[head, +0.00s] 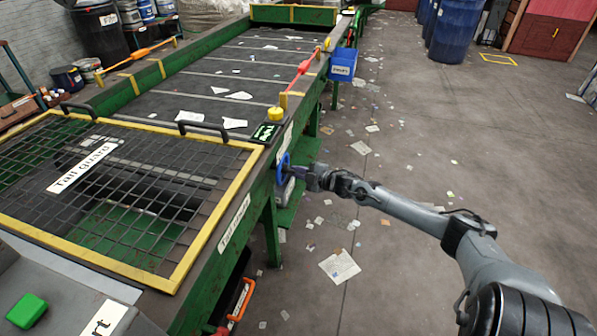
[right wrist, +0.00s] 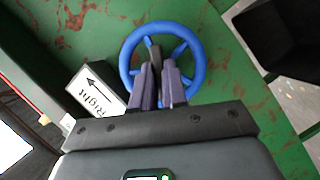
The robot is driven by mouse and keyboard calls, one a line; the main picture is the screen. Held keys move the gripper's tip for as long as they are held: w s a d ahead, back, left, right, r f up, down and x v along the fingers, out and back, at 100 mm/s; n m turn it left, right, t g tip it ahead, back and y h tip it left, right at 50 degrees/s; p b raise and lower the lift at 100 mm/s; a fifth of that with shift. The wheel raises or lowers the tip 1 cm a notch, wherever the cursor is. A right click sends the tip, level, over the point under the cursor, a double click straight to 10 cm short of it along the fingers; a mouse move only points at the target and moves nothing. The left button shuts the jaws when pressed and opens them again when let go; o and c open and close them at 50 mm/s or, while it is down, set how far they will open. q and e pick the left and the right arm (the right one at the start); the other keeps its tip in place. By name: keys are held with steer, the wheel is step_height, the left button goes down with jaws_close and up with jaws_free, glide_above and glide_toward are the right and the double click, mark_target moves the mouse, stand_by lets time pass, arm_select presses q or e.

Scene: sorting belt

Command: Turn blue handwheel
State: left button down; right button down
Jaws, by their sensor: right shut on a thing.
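The blue handwheel (head: 282,168) is mounted on the right side of the green belt frame. In the right wrist view the handwheel (right wrist: 198,59) faces the camera, with its blue rim and spokes in sight. My right gripper (head: 293,172) reaches it from the right. In the right wrist view my right gripper's fingers (right wrist: 160,72) are over the lower middle of the wheel, closed on a dark part there, seemingly its handle. The fingers hide part of the wheel's hub and lower rim. My left gripper is not in view.
A white "Right" sign with an arrow (right wrist: 97,91) is beside the wheel. A yellow-edged mesh tail guard (head: 120,190) covers the near belt end. A blue bin (head: 343,64) hangs farther along the frame. The floor at right is open, with scattered paper.

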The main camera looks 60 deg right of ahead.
steer(key=n, duration=0.1)
steer(key=n+t+h, duration=0.1)
steer(key=n, duration=0.1)
steer(key=shift+f+n+t, duration=0.15)
steer(key=shift+n+t, duration=0.15)
steer(key=shift+a, duration=0.1)
stand_by(0.4)
steer(key=c, duration=1.2)
jaws_free()
steer(key=shift+o, duration=0.2)
